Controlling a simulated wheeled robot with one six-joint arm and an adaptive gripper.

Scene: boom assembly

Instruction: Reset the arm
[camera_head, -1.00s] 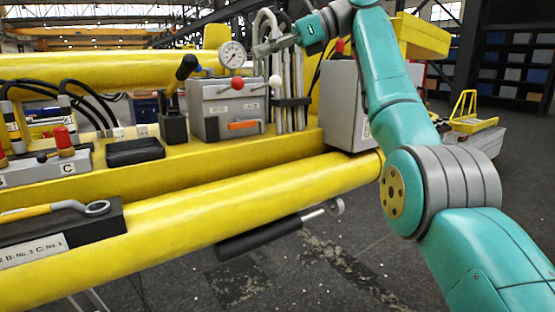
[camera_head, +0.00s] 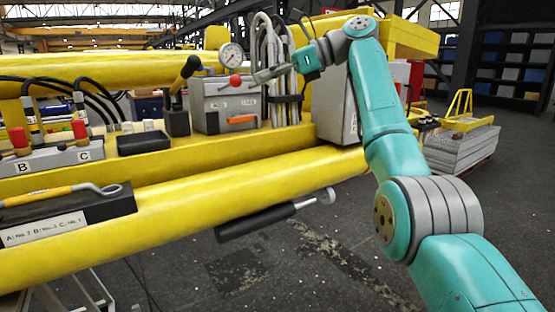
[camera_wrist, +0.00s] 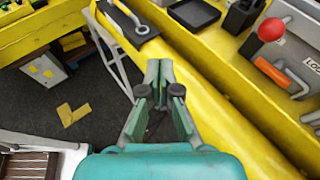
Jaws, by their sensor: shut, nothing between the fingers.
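My teal arm reaches up from the lower right in the head view. My gripper (camera_head: 262,77) points left near the grey control box (camera_head: 226,112), to the right of its red knob (camera_head: 235,81). In the wrist view, the gripper's two fingers (camera_wrist: 158,70) are together and empty. They overlap the yellow boom (camera_wrist: 190,85) in that picture, and the distance between them cannot be told.
A pressure gauge (camera_head: 231,55), a black-handled lever (camera_head: 192,67) and grey hoses (camera_head: 283,60) stand close to the gripper. A wrench (camera_head: 65,192) lies on a black block at left. Open floor (camera_head: 310,255) lies in front of the boom.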

